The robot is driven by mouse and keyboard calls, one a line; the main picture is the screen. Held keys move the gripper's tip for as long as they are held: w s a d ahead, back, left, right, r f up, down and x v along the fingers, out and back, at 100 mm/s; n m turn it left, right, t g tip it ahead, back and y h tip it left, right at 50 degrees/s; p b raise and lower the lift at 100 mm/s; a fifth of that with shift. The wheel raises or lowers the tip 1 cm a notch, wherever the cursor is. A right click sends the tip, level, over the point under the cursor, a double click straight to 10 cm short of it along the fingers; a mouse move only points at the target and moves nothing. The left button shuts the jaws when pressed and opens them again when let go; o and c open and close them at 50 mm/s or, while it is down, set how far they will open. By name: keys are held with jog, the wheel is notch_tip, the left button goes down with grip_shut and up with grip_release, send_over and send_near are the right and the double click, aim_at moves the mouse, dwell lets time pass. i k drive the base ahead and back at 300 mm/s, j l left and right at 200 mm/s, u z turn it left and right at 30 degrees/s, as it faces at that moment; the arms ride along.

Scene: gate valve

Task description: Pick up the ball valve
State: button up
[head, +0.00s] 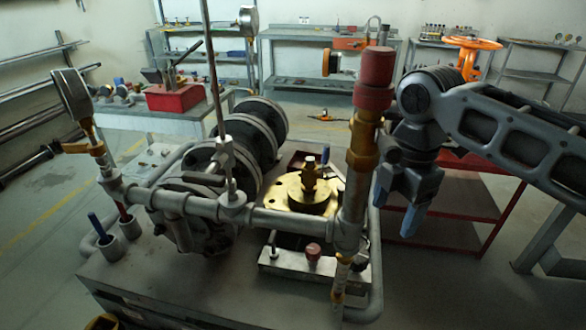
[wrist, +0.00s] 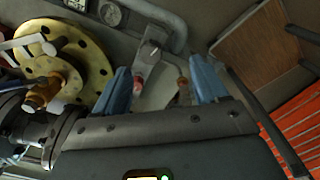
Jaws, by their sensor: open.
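I cannot tell for certain which part is the ball valve. A brass valve-like fitting (head: 310,178) stands upright on a round yellow flange (head: 284,192) at the middle of the bench. The wrist view shows a brass fitting (wrist: 40,95) by the yellow flange (wrist: 98,68) at the left, outside the jaws. My gripper (head: 395,218) hangs fingers down, right of the thick vertical pipe, and is open. In the wrist view, its blue fingers (wrist: 160,72) are apart with nothing held. A grey plate and small reddish parts show beyond them.
A red-capped vertical pipe (head: 373,80) stands between my gripper and the flange. A horizontal grey pipe (head: 285,218) crosses the bench front. Large dark flanges (head: 263,125) stand behind. A red-framed table (head: 470,212) is at the right.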

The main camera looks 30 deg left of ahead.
aim_at(309, 174)
jog(key=i+j, duration=0.15)
jog(key=j, duration=0.25)
jog(key=i+j, duration=0.1)
jog(key=j, duration=0.25)
jog(key=i+j, duration=0.15)
jog(key=j, duration=0.25)
